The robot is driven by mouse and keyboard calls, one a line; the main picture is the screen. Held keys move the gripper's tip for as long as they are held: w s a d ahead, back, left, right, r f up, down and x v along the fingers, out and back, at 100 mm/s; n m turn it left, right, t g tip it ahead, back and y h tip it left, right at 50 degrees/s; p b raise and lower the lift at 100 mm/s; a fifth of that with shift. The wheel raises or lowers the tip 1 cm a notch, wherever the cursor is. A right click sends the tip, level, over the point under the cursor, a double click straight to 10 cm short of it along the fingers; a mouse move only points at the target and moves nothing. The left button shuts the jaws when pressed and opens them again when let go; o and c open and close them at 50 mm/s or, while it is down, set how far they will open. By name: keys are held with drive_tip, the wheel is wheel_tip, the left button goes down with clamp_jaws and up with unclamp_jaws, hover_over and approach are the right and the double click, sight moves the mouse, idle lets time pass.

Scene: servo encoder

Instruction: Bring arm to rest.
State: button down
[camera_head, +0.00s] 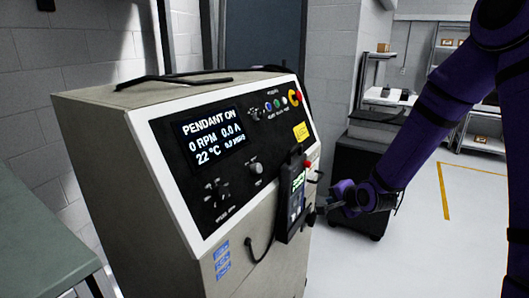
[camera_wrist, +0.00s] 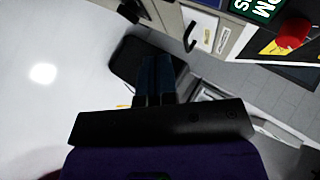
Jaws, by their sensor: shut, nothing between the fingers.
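My gripper (camera_head: 326,209) is at the end of my purple arm, just right of the hand-held pendant (camera_head: 293,197) on the cabinet's sloped front. In the head view a small gap seems to lie between them, but contact cannot be told. In the wrist view my gripper's two dark fingers (camera_wrist: 155,80) are together and hold nothing. The pendant has a lit green screen and a red button on top.
The beige control cabinet (camera_head: 180,250) has a display reading PENDANT ON and 0 RPM. A black wheeled cabinet (camera_head: 358,170) stands behind my gripper. A green-topped table (camera_head: 35,240) is at left. Open floor (camera_head: 440,260) lies at right.

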drive_tip(key=s+d+r+n+g+h, duration=0.1)
drive_tip(key=s+d+r+n+h, duration=0.15)
drive_tip(key=s+r, duration=0.55)
drive_tip(key=s+d+r+n+g+h, duration=0.15)
drive_tip(key=s+r+n, duration=0.35)
drive_tip(key=r, duration=0.5)
drive_tip(key=s+r+n+g, duration=0.1)
drive_tip(key=s+r+n, duration=0.1)
drive_tip(key=s, duration=0.9)
drive_tip(key=s+r+n+g, duration=0.1)
drive_tip(key=s+r, duration=0.4)
drive_tip(key=s, duration=0.6)
drive_tip(key=shift+a+r+n+y, duration=0.2)
drive_tip(key=shift+r+n+y, duration=0.1)
drive_tip(key=shift+n, duration=0.15)
drive_tip(key=shift+g, duration=0.25)
